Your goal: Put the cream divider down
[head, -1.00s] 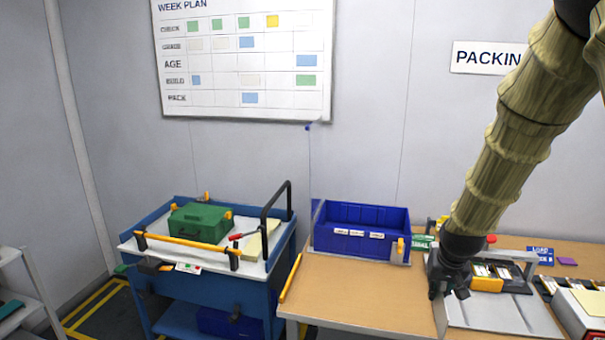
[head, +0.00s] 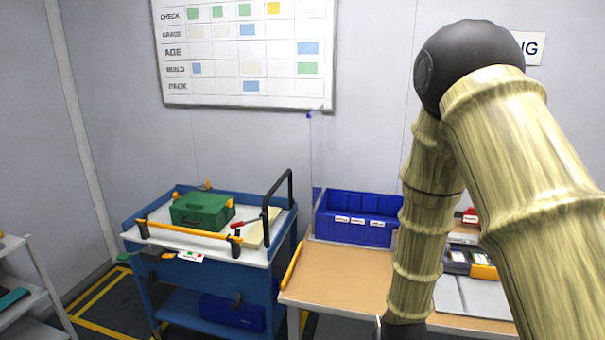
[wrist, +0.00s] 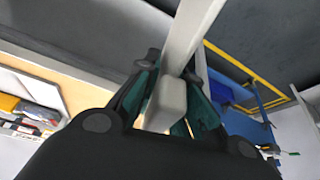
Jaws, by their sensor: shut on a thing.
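My gripper (wrist: 168,78) shows in the wrist view with its dark fingers and teal pads closed on a pale, cream-white piece, which I take to be the cream divider (wrist: 167,103). The piece has a blunt block end between the fingers, and a long pale bar stretches away from it to the top of the picture. Whether block and bar are one thing I cannot tell. The grey floor shows beyond it. In the head view the gripper is hidden; only my arm shows, reaching down past the workbench's front edge.
The wooden workbench (head: 335,283) carries a blue bin (head: 354,218) and has clear top left of my arm. A blue trolley (head: 200,270) stands left, with a green case (head: 202,209), a pale yellow sheet (head: 254,234) and a black upright handle (head: 290,200). Shelves (head: 35,290) stand far left.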

